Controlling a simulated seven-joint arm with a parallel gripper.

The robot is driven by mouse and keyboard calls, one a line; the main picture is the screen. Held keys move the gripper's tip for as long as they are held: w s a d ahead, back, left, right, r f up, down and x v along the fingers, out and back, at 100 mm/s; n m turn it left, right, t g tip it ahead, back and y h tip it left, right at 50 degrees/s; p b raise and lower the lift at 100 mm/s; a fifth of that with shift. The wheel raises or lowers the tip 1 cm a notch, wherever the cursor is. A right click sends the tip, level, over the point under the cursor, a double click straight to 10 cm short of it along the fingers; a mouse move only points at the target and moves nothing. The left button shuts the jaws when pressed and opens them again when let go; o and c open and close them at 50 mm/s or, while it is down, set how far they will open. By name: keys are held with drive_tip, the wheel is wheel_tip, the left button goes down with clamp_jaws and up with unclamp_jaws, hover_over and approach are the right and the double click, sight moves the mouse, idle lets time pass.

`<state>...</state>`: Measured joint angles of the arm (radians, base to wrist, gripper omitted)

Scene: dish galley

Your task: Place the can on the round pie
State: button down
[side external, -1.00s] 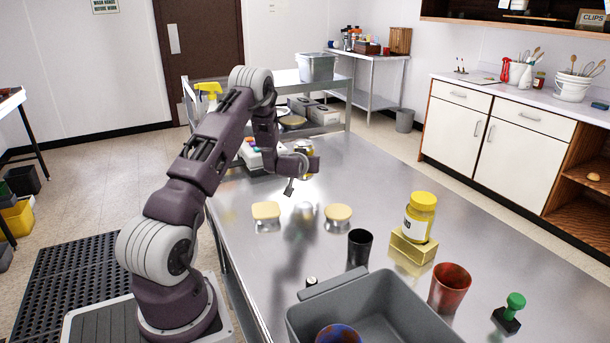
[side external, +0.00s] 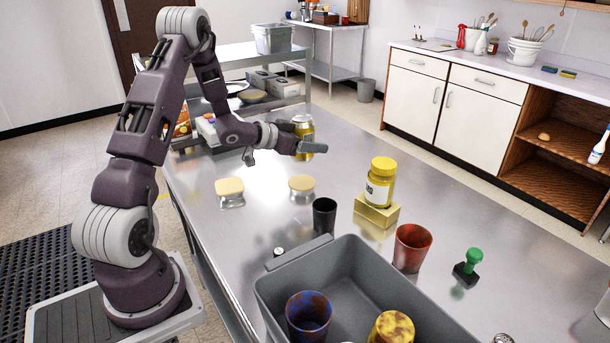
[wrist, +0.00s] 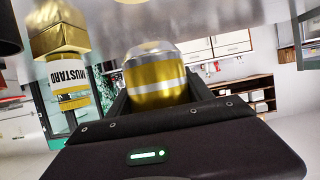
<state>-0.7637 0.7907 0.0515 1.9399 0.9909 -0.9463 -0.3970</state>
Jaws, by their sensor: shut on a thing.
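The can (side external: 303,127) is yellow with a silver band and stands roughly upright in my gripper (side external: 308,145), above the table. In the wrist view the can (wrist: 156,82) sits between the two dark fingers, which are shut on it. Two tan-topped pies lie on the steel table below. The rounder pie (side external: 302,183) is on the right, below the can in the side view. The squarer pie (side external: 229,187) is to its left. Both pies are apart from the can and gripper.
A yellow mustard jar (side external: 380,183) stands on a gold box (side external: 376,214) to the right. A black cup (side external: 324,216), a red cup (side external: 412,248), a green-handled stamp (side external: 470,266) and a grey bin (side external: 272,298) are nearer the camera. Table around the pies is clear.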

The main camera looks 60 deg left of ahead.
wheel_tip(320, 180, down, 7)
drive_tip(key=shift+f, duration=0.1)
drive_tip(key=shift+f, duration=0.1)
drive_tip(key=shift+c, duration=2.1)
unclamp_jaws()
